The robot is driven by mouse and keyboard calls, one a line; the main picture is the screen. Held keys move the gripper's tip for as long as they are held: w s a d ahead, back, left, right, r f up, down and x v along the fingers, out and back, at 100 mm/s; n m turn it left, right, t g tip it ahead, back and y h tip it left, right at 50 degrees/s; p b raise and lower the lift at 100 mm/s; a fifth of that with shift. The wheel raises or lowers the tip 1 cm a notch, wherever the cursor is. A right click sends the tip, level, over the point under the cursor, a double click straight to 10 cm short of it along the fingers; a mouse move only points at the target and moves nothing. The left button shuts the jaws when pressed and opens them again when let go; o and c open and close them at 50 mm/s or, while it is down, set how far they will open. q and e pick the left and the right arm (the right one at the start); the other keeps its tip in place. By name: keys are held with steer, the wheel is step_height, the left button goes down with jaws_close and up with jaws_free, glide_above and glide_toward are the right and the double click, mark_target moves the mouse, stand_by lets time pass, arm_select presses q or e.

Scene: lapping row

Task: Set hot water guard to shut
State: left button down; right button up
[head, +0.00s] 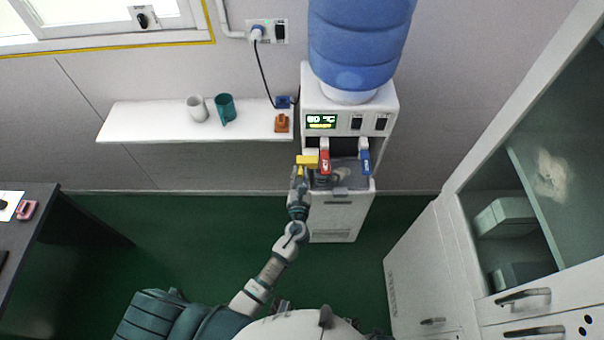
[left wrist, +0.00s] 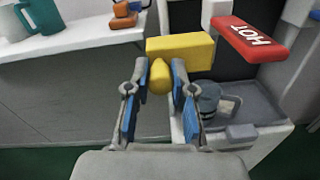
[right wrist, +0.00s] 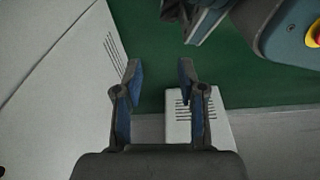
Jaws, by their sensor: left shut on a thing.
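The hot water guard is a yellow block (head: 307,160) with a rounded yellow knob, at the front of the water dispenser (head: 343,205), just left of the red HOT lever (head: 325,161). In the left wrist view the guard (left wrist: 185,48) stands beside the red lever (left wrist: 250,38), not across its front. My left gripper (head: 299,176) is shut on the guard's knob; its fingers (left wrist: 158,75) press on both sides of it. My right gripper (right wrist: 160,80) is open and empty, above the green floor. Where the guard joins the dispenser is not clear.
A blue lever (head: 365,160) is right of the red one. A grey-blue cup (left wrist: 207,98) stands below on the drip tray. A white shelf (head: 160,128) with two mugs is at left. A cabinet (head: 430,265) stands at right, a dark table (head: 35,225) far left.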

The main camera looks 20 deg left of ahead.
arm_select(q)
steer(key=shift+w+d+r, duration=0.1)
steer(key=shift+w+d, duration=0.15)
steer(key=shift+w, duration=0.05)
steer(key=shift+w+d, duration=0.2)
steer(key=shift+d, duration=0.4)
steer(key=shift+w+d, duration=0.15)
steer(key=shift+d, duration=0.8)
steer(key=c, duration=1.4)
jaws_free()
steer(key=shift+d+r, duration=0.15)
steer(key=shift+d, duration=0.25)
steer(key=o, duration=0.4)
steer(key=shift+w, duration=0.15)
steer(key=shift+o, duration=0.2)
steer(key=shift+w+a+f, duration=0.15)
steer(key=shift+a+f, duration=0.15)
steer(key=shift+s, duration=0.25)
glide_toward(312, 166)
steer(key=v, duration=0.4)
steer(key=shift+s+d+f, duration=0.1)
steer(key=shift+s+f, duration=0.1)
steer(key=shift+f, duration=0.1)
arm_select(e)
steer(key=shift+w+a+r, duration=0.3)
steer(key=shift+a+r, duration=0.2)
steer(key=shift+a, duration=0.3)
steer(key=shift+d, duration=0.1)
